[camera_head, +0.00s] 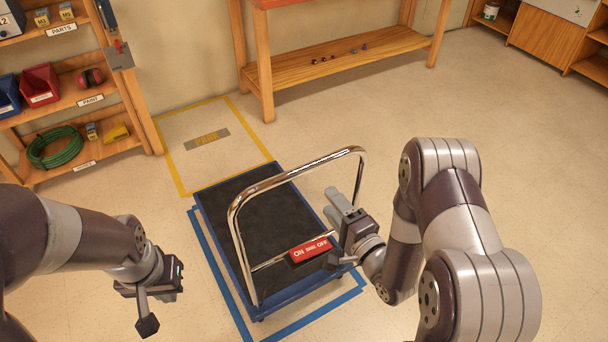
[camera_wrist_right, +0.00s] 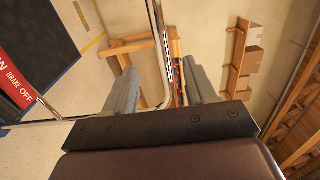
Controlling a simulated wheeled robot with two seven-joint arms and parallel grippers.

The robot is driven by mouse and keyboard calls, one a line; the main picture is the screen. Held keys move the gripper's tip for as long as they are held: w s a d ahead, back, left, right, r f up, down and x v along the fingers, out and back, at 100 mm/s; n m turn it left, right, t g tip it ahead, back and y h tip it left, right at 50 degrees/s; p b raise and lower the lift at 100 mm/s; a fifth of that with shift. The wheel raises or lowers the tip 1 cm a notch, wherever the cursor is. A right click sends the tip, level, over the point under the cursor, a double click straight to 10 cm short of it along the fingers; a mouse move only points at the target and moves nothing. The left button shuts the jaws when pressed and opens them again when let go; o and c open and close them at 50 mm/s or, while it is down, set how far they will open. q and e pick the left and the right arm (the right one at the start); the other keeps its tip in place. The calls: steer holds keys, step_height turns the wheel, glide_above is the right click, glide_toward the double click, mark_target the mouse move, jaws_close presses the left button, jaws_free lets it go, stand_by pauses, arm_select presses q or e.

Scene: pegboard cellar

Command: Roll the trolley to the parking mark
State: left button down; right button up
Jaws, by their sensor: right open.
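The trolley has a blue frame, a black deck (camera_head: 262,222) and a chrome hoop handle (camera_head: 290,173). It stands just short of the parking mark, a yellow floor outline (camera_head: 176,160) with a "PARK" plate (camera_head: 207,139). A red brake panel (camera_head: 310,250) marked ON and OFF is on the handle's crossbar. My right gripper (camera_head: 342,205) is at the handle's right-hand upright. In the right wrist view the open fingers (camera_wrist_right: 160,92) stand on either side of the chrome bar (camera_wrist_right: 161,55), with gaps. My left gripper (camera_head: 147,308) hangs left of the trolley, clear of it; its jaw gap is unclear.
Blue tape (camera_head: 217,275) outlines the floor around the trolley. A wooden bench (camera_head: 330,65) stands behind, its leg near the mark's right corner. A parts shelf (camera_head: 70,95) stands left of the mark. Floor to the right is clear.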

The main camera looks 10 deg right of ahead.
mark_target(303, 171)
steer(key=b+x, duration=0.1)
steer(key=x, duration=1.2)
steer(key=shift+a+b, duration=0.1)
steer(key=shift+b, duration=0.3)
jaws_close()
steer(key=shift+f, duration=0.1)
steer(key=shift+f, duration=0.1)
